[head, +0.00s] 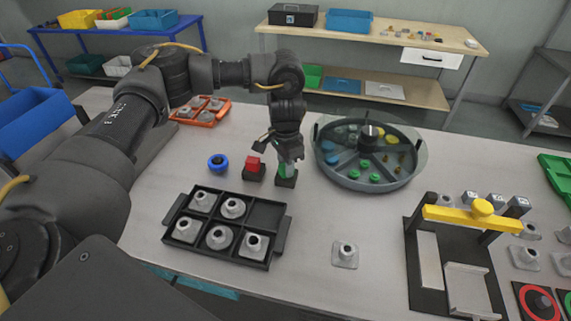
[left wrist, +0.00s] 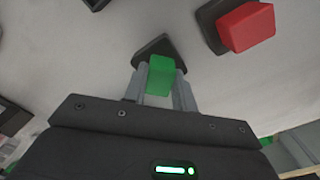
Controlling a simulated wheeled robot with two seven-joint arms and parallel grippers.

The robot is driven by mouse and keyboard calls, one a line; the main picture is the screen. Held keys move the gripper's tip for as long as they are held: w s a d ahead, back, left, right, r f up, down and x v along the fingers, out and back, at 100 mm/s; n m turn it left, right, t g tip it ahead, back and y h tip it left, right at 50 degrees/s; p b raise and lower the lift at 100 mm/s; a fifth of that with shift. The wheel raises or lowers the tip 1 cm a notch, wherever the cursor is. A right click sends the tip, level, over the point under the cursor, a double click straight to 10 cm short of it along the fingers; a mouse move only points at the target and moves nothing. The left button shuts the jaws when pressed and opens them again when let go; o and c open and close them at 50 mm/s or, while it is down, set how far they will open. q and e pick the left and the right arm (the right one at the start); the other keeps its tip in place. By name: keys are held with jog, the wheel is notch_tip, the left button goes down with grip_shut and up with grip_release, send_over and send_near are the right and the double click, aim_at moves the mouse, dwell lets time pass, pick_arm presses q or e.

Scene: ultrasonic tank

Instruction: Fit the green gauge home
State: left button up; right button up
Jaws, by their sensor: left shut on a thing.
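My left gripper (head: 290,156) points down at the middle of the table and is shut on the green gauge (head: 283,170). In the left wrist view the green gauge (left wrist: 160,75) shows as a block between the two fingers (left wrist: 159,88). A small dark base (head: 287,182) lies right below it; it also shows in the left wrist view (left wrist: 153,46), around the gauge's far end. I cannot tell how deep the gauge sits in this base. My right gripper is not in view.
A red block on a dark base (head: 254,168) stands close on the left, then a blue ring (head: 217,162). A black compartment tray (head: 277,247) with grey parts lies in front. A round divided tank (head: 370,185) stands at right. A loose grey part (head: 345,254) lies nearer.

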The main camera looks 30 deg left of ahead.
pick_arm(q)
jog(key=shift+f+p, duration=0.15)
jog(key=shift+p, duration=0.6)
dwell(2.3)
dwell(0.4)
jog(key=o, duration=1.1)
jog(key=shift+c, duration=0.2)
notch_tip(320, 180, up, 11)
jog(key=shift+b, duration=0.3)
jog(key=shift+f, duration=0.1)
